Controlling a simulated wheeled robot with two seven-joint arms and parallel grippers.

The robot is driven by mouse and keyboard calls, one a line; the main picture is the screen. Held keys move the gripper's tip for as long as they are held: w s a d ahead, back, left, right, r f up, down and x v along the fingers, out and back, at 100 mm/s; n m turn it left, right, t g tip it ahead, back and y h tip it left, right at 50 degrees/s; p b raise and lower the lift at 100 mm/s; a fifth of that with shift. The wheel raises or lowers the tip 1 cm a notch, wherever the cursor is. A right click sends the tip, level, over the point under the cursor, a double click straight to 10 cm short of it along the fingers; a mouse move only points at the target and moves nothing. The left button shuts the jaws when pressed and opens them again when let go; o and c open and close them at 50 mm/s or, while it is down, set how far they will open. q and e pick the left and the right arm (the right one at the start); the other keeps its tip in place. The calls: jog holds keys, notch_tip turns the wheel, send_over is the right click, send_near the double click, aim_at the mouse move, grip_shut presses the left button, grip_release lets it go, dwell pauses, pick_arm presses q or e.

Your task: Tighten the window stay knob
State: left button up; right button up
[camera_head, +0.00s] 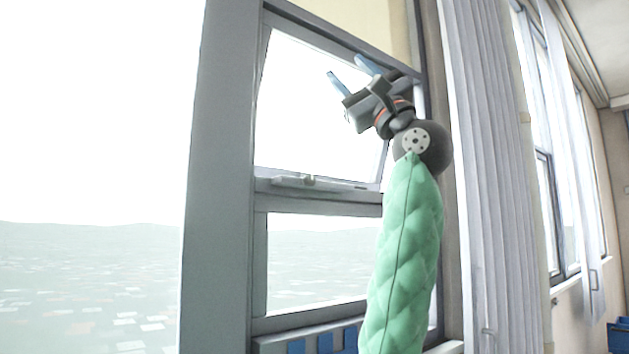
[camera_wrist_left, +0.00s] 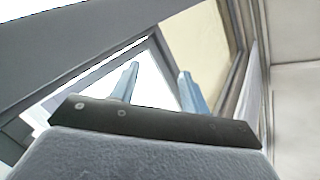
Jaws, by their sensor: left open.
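The tilted window sash (camera_head: 318,100) is hinged in the grey frame, and its lower rail stands off the frame. A pale stay bar (camera_head: 292,182) lies along that lower rail, with a small light knob-like part (camera_head: 310,179) on it, too small to make out well. My left gripper (camera_head: 347,67) is up near the top of the sash, well above the bar. Its two blue fingers are apart with nothing between them. In the left wrist view the open gripper (camera_wrist_left: 157,72) points at the upper window frame, and no knob shows there. My right gripper is not in view.
A thick grey window post (camera_head: 217,180) stands to the left. A lower fixed pane (camera_head: 315,255) is below the sash. Pale curtains (camera_head: 485,170) hang close on the right. A blue bin (camera_head: 618,335) is at the far right edge.

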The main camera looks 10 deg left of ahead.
aim_at(312, 180)
pick_arm(q)
jog(key=w+a+f+n+h, duration=0.3)
jog(key=w+f+n+h, duration=0.65)
jog(key=f+h, duration=0.5)
jog(key=shift+g+y, duration=0.4)
jog(key=shift+y, duration=0.55)
jog(key=x, duration=0.2)
jog(key=p+x, duration=0.1)
jog(key=x, duration=0.1)
jog(key=f+x, duration=0.1)
jog(key=x, duration=0.1)
jog(key=shift+w+f+p, duration=0.1)
jog(key=shift+w+p, duration=0.25)
jog(key=shift+p, duration=0.05)
jog(key=shift+x, duration=0.8)
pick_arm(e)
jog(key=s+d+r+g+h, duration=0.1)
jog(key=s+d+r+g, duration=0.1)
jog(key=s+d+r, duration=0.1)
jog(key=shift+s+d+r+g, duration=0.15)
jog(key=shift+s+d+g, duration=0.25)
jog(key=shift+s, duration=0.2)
pick_arm(q)
jog(key=c, duration=1)
